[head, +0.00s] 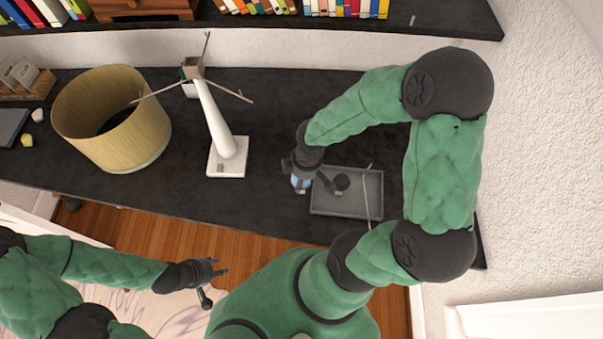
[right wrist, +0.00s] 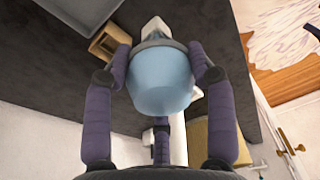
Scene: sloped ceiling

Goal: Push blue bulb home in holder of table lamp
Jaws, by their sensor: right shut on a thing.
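The blue bulb (head: 298,183) is held in my right gripper (head: 302,178), low over the dark table, right of the lamp. In the right wrist view the bulb (right wrist: 160,84) sits between the two fingers, its rounded blue end facing the camera. A grey band shows at its far end. The table lamp (head: 216,118) has a square white base, a leaning white stem and a holder (head: 192,68) at the top with thin arms spreading out. The bulb is apart from the holder; the inside of the holder is hidden. My left gripper (head: 217,283) is open and empty in front of the table.
A grey tray (head: 350,207) lies by my right gripper, with a thin pale rod (head: 367,200) across it. A yellowish lampshade (head: 112,130) stands left of the lamp. A bookshelf (head: 420,18) runs along the back. The table between lamp and right gripper is clear.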

